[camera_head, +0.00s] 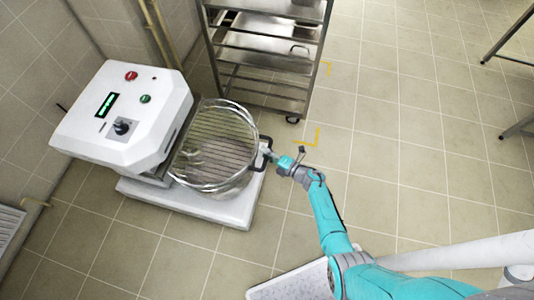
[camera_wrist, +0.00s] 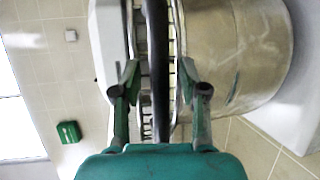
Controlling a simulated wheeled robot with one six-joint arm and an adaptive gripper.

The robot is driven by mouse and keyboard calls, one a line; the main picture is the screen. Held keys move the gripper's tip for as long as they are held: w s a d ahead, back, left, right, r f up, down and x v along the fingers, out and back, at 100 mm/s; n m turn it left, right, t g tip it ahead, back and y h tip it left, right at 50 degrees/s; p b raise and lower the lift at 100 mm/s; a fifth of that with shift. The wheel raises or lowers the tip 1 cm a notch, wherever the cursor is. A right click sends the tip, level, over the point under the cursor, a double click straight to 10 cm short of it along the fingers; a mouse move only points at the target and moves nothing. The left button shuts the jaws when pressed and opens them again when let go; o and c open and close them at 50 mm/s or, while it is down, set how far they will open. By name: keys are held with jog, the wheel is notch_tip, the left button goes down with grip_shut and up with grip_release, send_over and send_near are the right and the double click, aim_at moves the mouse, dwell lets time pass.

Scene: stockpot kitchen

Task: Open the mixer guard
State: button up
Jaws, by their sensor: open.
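The mixer (camera_head: 150,125) is a white machine with a slanted control panel. Its round wire guard (camera_head: 212,135) lies down over the steel bowl (camera_head: 215,185), which also shows in the wrist view (camera_wrist: 250,50). A dark handle (camera_head: 264,160) sticks out from the guard's right edge. My gripper (camera_head: 274,157) is at this handle, on its right side. In the wrist view, the dark handle bar (camera_wrist: 157,60) runs between the two open fingers of my gripper (camera_wrist: 161,80), with gaps on both sides. The guard's wires show behind the bar.
A steel rack (camera_head: 265,55) with shelves and castors stands behind the mixer. Table legs (camera_head: 510,50) show at the upper right. A tiled wall (camera_head: 30,80) is on the left. The tiled floor (camera_head: 420,160) to the right is clear.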

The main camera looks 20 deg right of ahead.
grip_shut()
